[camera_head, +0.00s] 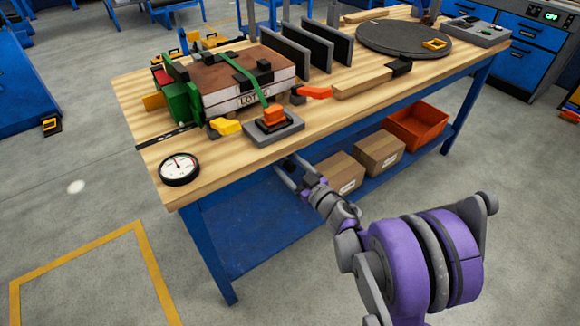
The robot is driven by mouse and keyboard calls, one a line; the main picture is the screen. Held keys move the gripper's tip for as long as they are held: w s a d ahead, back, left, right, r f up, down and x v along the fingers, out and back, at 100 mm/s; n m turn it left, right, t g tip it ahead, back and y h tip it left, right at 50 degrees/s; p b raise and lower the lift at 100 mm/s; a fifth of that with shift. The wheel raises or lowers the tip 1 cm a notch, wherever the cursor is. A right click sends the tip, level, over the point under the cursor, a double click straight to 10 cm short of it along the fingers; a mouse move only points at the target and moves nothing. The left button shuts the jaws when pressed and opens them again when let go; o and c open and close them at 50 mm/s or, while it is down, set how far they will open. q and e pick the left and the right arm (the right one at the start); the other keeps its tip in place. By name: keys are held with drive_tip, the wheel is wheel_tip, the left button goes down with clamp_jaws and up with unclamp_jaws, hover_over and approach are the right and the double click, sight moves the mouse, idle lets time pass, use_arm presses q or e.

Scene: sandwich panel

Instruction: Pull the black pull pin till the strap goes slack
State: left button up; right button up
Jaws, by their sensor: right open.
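The sandwich panel (230,72) has a brown top and pale sides marked with "LOT" lettering, and it lies on the wooden workbench (222,166). A green strap (252,82) runs over the panel and down its front to a grey base (290,132) with an orange part (273,115) on it. The strap looks taut. I cannot single out the black pull pin; several small black parts show around the panel. My right gripper (287,174) is open and empty, just in front of and below the bench's front edge, apart from the strap. My left gripper is not in view.
A round gauge (179,169) sits at the bench's front left corner. A yellow part (226,126) and an orange lever (314,92) flank the base. Black upright plates (322,48) and a dark turntable (400,40) stand behind. Cardboard boxes (378,153) and an orange bin (416,125) fill the shelf below.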

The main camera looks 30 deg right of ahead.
clamp_jaws()
idle(0.3)
idle(1.1)
